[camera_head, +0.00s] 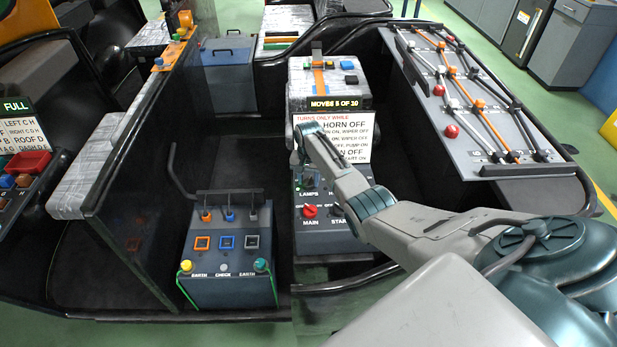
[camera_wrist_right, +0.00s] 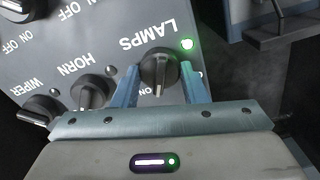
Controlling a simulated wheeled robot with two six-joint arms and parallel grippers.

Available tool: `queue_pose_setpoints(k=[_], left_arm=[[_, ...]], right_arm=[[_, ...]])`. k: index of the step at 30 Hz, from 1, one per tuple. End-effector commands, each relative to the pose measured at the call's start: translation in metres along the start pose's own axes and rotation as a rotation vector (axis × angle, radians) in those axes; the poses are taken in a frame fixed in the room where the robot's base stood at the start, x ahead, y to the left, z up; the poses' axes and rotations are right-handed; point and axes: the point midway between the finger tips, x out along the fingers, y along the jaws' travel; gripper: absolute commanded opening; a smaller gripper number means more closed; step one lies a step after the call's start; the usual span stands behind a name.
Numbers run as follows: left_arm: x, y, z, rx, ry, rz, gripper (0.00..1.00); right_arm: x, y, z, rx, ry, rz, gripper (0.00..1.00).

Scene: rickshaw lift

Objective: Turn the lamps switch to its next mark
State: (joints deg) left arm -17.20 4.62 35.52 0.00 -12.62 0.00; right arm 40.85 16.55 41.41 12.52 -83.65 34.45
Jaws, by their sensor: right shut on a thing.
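The lamps switch (camera_wrist_right: 157,72) is a dark round knob with a raised grip, beside the printed word LAMPS in the right wrist view. A green light (camera_wrist_right: 187,44) glows next to it. My right gripper (camera_wrist_right: 161,78) has one blue finger on each side of the knob and is shut on it. My left gripper is not in view.
The horn knob (camera_wrist_right: 90,92) and wiper knob (camera_wrist_right: 40,108) stand close by on the same panel. A red MAIN knob (camera_head: 310,211) sits below LAMPS. A card of turning rules (camera_head: 357,128) stands behind the panel. A box with small levers (camera_head: 228,285) is to the left.

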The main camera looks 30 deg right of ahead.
Motion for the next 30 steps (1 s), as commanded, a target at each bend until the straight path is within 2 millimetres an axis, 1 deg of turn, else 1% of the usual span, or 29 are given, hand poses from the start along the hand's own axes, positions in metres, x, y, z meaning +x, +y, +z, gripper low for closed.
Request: queue_pose_setpoints(k=[1,9,30], left_arm=[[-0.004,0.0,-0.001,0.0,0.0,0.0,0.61],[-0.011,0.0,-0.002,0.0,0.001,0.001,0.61],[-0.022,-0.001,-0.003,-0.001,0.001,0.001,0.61]], right_arm=[[-0.003,0.0,0.0,-0.042,0.0,0.001,0.16],[-0.003,-0.001,-0.001,-0.299,0.001,0.0,0.16],[-0.002,-0.003,0.0,-0.952,0.003,-0.001,0.16]])
